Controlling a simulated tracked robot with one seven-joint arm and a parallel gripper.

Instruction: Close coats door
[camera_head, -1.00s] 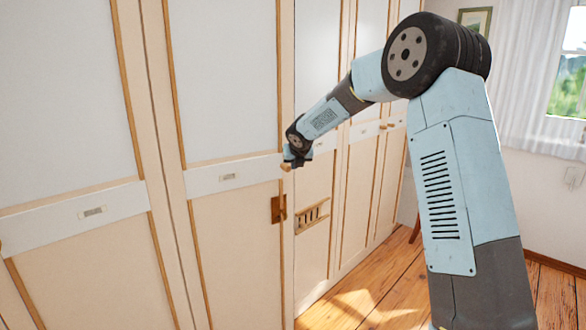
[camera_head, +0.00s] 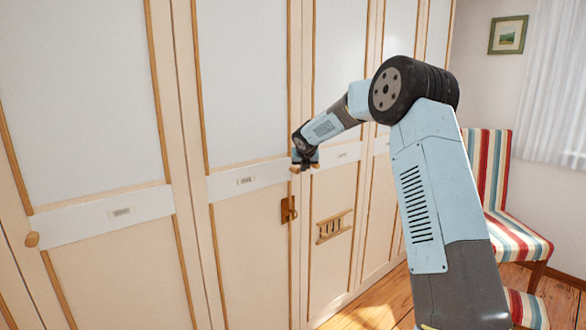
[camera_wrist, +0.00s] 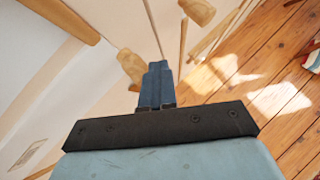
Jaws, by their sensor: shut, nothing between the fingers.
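A row of tall cream wardrobe doors with wooden trim fills the left and middle of the head view. The small label plates are too small to read, so I cannot tell which is the coats door. My gripper (camera_head: 304,163) is shut and empty, at the edge between the latch-fitted door (camera_head: 245,225) and the door to its right (camera_head: 333,190). A wooden knob (camera_head: 295,170) is beside it. In the wrist view the shut fingers (camera_wrist: 157,80) are close to a wooden knob (camera_wrist: 131,66); contact is unclear. The latch-fitted door looks nearly flush; any small gap is unclear.
A wooden latch (camera_head: 288,209) is below my gripper. A slatted wooden piece (camera_head: 333,226) is on the door to the right. Another knob (camera_wrist: 198,11) shows in the wrist view. A striped chair (camera_head: 517,245) stands at right. Some wooden floor (camera_head: 375,308) is clear.

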